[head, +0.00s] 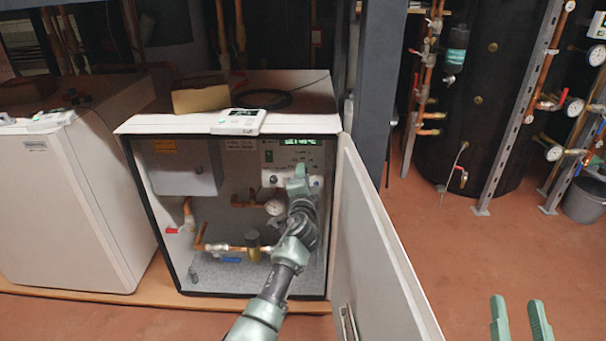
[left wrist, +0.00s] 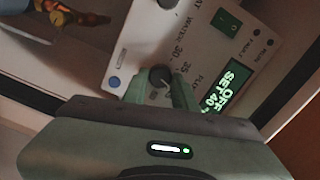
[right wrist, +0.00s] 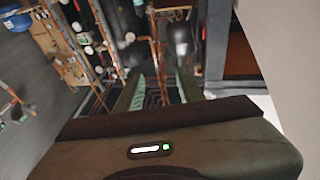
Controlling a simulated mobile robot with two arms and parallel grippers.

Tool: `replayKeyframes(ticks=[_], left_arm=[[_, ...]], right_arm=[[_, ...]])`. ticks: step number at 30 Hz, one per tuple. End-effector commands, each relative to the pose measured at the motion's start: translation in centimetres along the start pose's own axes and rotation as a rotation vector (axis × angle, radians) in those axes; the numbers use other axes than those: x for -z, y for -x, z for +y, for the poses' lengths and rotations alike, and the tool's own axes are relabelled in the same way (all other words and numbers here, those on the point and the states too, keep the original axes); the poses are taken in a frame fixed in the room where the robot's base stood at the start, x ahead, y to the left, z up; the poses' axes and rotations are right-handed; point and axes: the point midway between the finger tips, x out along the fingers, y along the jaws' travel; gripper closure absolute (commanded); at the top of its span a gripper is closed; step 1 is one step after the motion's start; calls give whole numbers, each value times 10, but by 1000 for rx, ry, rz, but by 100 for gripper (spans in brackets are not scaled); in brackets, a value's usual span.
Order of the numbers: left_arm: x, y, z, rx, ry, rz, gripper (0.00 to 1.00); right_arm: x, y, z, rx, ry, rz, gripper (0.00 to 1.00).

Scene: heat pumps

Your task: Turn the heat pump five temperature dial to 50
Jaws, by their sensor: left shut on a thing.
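The open heat pump cabinet (head: 228,124) stands at the centre of the head view, with a white control panel (head: 268,155) at its upper right. The black temperature dial (left wrist: 160,75) shows in the left wrist view, between the fingertips of my left gripper (left wrist: 158,90), which is shut on it. In the head view my left gripper (head: 300,178) covers the dial. The green display (left wrist: 230,85) reads OFF and SET 40; it also shows in the head view (head: 300,142), too small to read surely. My right gripper (head: 520,318) is open and empty, low at the right.
The cabinet door (head: 375,240) stands open just right of my left arm. A gauge (head: 274,207) and copper pipes are inside, near the arm. A second white cabinet (head: 65,205) stands at the left.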

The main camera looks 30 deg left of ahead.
Motion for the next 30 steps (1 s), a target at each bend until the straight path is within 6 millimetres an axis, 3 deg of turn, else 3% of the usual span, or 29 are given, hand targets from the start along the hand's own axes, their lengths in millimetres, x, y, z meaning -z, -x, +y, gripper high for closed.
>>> replayKeyframes(ticks=[8,14,24,30], left_arm=[[-1,0,-2,-1,-267,-1,100],[-1,-1,-2,0,-458,-1,100],[-1,-1,-2,1,-773,-1,100],[-1,0,-2,0,-926,-1,100]], right_arm=[[-42,8,6,-13,6,-238,62],[-77,26,12,-25,10,-444,62],[-132,84,22,-51,10,-844,62],[-152,127,26,-65,7,-1061,62]])
